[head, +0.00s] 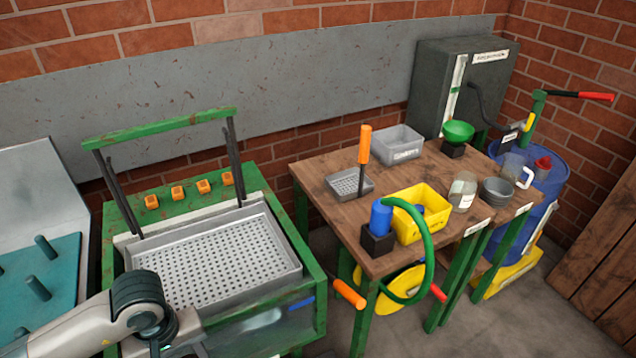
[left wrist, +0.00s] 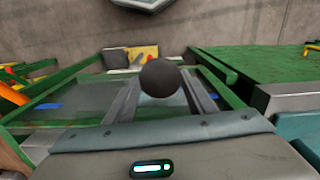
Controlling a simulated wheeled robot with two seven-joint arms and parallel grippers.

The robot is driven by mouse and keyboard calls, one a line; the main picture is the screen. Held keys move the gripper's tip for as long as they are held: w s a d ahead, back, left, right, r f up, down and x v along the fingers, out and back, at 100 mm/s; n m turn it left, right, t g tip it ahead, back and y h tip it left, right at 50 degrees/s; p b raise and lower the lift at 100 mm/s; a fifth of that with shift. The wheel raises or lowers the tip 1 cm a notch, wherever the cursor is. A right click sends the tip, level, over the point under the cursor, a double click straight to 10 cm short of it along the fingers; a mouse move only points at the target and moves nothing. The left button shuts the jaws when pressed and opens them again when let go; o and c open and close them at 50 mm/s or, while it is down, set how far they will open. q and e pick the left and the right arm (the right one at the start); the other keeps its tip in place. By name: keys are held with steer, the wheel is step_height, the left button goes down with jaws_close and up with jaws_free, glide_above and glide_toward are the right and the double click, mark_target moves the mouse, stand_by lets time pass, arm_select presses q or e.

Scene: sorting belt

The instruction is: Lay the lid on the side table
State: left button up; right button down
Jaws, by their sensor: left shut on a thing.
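My left gripper (head: 183,338) is at the bottom edge of the head view, in front of the green-framed machine. In the left wrist view its two fingers are shut on a dark round knob (left wrist: 159,78). The knob looks like the lid's handle; I cannot make out the rest of the lid. A wooden-topped table with green legs (head: 335,203), which seems to be the side table, stands to the right of the machine in the head view. My right gripper is not in view.
The machine holds a perforated metal tray (head: 292,270) under a raised green bar (head: 160,127). The wooden table carries a yellow bin (head: 408,228), a grey bin (head: 399,150), a small grey tray (head: 340,188) and a jar (head: 462,190). A teal pegged board (head: 55,270) is at the left.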

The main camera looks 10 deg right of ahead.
arm_select(q)
steer(key=m, duration=0.1)
steer(key=a+m, duration=0.1)
steer(key=m, duration=0.2)
steer(key=shift+s+a+f, duration=0.3)
steer(key=shift+s+f, duration=0.05)
steer(key=shift+s, duration=0.05)
steer(key=shift+d, duration=0.1)
